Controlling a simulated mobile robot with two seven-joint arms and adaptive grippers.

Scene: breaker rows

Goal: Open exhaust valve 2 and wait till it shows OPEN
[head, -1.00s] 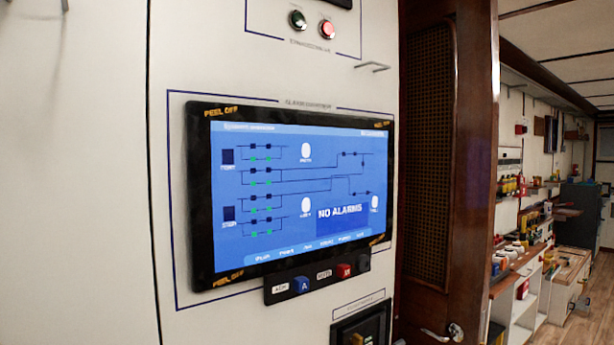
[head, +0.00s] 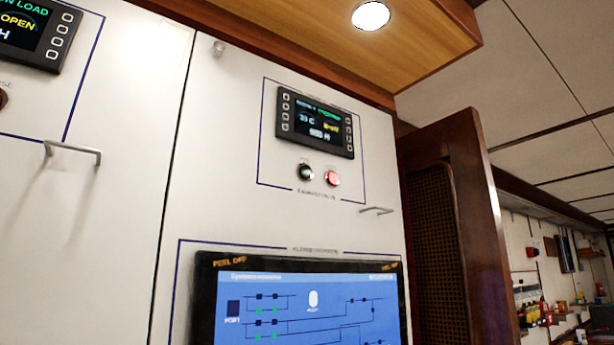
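A small black display unit (head: 315,123) with side keys is set high in the white cabinet, inside a blue outline. Its screen shows green text on top, a yellow word and a line ending in H. The yellow word is too blurred to read for sure. Neither of my grippers is in view.
A second display (head: 32,32) at the upper left reads "ON LOAD" and "OPEN". A large blue alarm screen (head: 300,305) is cut off below. Metal handles (head: 73,151) stick out of the cabinet doors. A wooden overhang with a lamp (head: 370,16) is above.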

